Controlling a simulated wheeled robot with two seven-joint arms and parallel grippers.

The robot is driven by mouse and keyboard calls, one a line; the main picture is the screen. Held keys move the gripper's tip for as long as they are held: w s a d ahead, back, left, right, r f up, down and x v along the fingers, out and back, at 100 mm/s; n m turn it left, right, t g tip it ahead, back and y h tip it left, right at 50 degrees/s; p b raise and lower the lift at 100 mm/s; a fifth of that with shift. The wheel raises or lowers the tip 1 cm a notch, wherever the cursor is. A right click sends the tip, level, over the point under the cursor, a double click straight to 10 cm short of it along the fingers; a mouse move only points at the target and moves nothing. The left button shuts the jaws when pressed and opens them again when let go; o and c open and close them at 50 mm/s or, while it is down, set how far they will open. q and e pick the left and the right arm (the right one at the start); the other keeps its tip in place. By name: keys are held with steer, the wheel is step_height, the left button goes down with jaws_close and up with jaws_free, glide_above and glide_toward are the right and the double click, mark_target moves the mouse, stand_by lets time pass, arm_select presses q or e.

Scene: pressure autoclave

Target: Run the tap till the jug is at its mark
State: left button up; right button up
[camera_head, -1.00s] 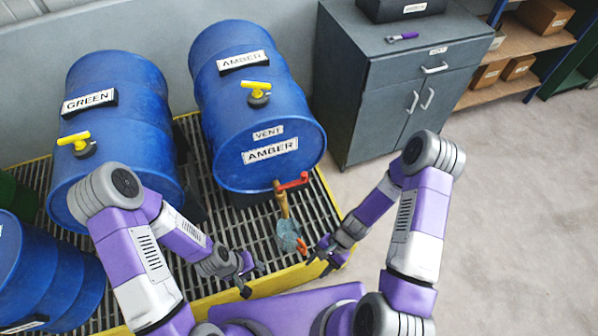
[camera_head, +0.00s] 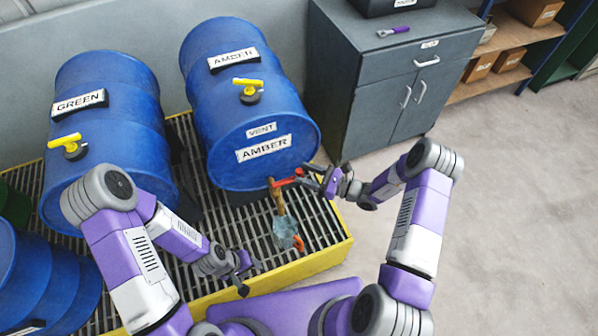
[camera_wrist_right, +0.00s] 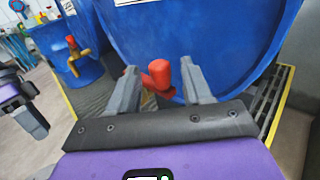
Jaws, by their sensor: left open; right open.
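The AMBER drum (camera_head: 225,160) lies on its side with a brass tap (camera_head: 278,197) low on its front face. The tap has a red lever (camera_head: 286,181) pointing right. A small translucent bluish jug (camera_head: 285,233) with an orange handle is below the tap; its mark and level are too small to tell. My right gripper (camera_head: 316,178) is open at the lever's right end. In the right wrist view the red lever (camera_wrist_right: 158,76) shows between the two open fingers. My left gripper (camera_head: 245,275) is open and empty, left of and below the jug.
A yellow-edged grating (camera_head: 262,278) lies under the drums. The GREEN drum (camera_head: 105,150) is to the left. Yellow levers (camera_head: 249,84) sit on top of the drums. A grey cabinet (camera_head: 375,90) stands behind right. The floor at right is clear.

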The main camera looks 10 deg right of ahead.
mark_target(287, 180)
steer(key=shift+x, duration=1.4)
jaws_close()
